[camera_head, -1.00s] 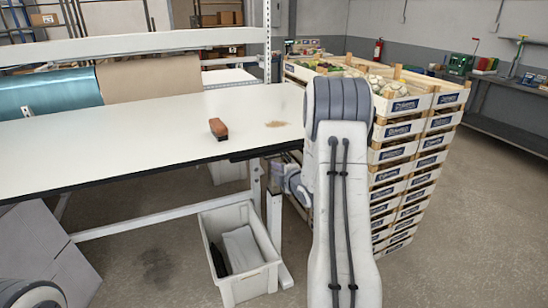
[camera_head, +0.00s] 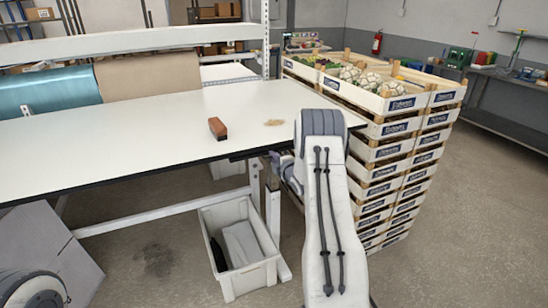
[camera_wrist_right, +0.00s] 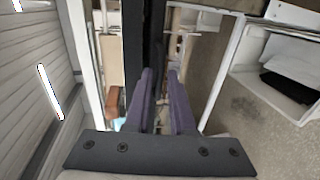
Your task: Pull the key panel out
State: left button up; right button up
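A long white worktable (camera_head: 110,135) with a black front edge fills the left and middle of the head view. A dark piece under its right front edge (camera_head: 253,153) may be the key panel; I cannot tell for sure. My right gripper (camera_head: 277,160) is at the table's right front corner, mostly hidden behind my own arm. In the right wrist view its two purple fingers (camera_wrist_right: 160,72) stand apart with a gap between them, beside the black table edge (camera_wrist_right: 133,45). A dark strip runs just beyond the fingertips. My left gripper is out of view.
A brown brush-like block (camera_head: 217,128) lies on the table. A white bin (camera_head: 246,281) stands on the floor below the front edge. Stacked crates (camera_head: 385,172) with vegetables rise close to the table's right end. Floor on the right is free.

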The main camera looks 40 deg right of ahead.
jog(key=shift+c, duration=0.4)
grip_shut()
dwell(1.1)
